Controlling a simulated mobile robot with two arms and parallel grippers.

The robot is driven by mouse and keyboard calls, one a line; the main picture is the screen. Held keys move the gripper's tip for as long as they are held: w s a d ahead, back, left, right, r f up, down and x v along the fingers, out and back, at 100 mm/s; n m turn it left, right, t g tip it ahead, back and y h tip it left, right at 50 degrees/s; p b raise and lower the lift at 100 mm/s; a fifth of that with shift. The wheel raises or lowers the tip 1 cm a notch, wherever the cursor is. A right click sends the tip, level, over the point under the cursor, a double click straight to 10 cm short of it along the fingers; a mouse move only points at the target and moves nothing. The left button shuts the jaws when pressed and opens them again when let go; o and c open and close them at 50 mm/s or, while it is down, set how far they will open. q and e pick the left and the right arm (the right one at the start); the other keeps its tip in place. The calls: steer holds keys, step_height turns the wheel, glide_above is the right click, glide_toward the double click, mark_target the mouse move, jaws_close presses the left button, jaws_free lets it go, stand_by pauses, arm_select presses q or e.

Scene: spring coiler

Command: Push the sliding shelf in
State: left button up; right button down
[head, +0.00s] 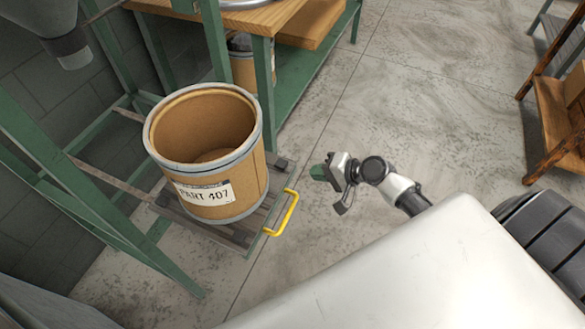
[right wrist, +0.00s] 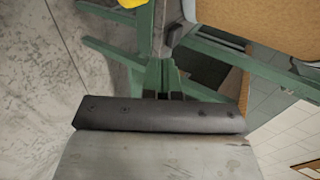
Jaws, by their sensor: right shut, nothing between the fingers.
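The sliding shelf (head: 264,207) is a low slatted platform in the green frame at the left of the head view. It carries an open brown drum (head: 221,203) labelled "PART 407". A yellow handle (head: 284,213) stands out from the shelf's right edge; a bit of yellow also shows at the top of the right wrist view (right wrist: 131,3). My right gripper (head: 319,172) is shut and empty, with green fingers, to the right of the handle and apart from it. The fingers also show in the right wrist view (right wrist: 164,78). My left gripper is not in view.
A green-framed workbench (head: 262,20) with a wooden top stands behind the drum. A wooden rack (head: 555,110) stands at the far right. Green frame posts (head: 140,262) flank the shelf at the left. The concrete floor between is clear.

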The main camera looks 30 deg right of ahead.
mark_target(285, 168)
steer(key=x, duration=0.4)
steer(key=shift+w+a+r, duration=0.1)
steer(key=shift+w+a, duration=0.65)
steer(key=shift+w, duration=0.25)
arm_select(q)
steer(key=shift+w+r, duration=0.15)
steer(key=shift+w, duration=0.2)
arm_select(e)
steer(key=shift+w+a, duration=0.4)
steer(key=shift+w, duration=0.1)
